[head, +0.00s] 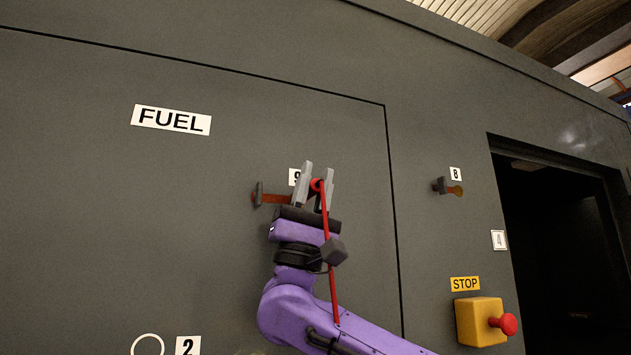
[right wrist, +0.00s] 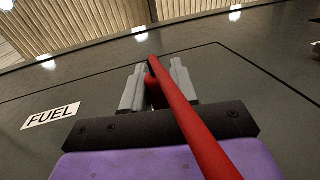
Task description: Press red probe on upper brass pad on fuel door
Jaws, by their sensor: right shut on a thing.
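The fuel door is a large dark grey panel (head: 200,255) with a white FUEL label (head: 171,120), which also shows in the right wrist view (right wrist: 51,116). My right gripper (head: 318,170) points up in front of the door's upper right part, beside the number 9 label. It is shut on the red probe (head: 317,185), whose red length runs down in front of my purple arm. In the right wrist view the red probe (right wrist: 185,110) crosses between the fingers (right wrist: 157,66). I cannot make out the upper brass pad, nor whether the probe touches the door. My left gripper is out of view.
A dark latch with an orange-brown strip (head: 270,197) is left of my right gripper. Another latch (head: 446,187) sits under label 8. A yellow STOP box with a red button (head: 480,321) is at lower right, beside a dark opening (head: 560,250). A ring (head: 147,345) is at lower left.

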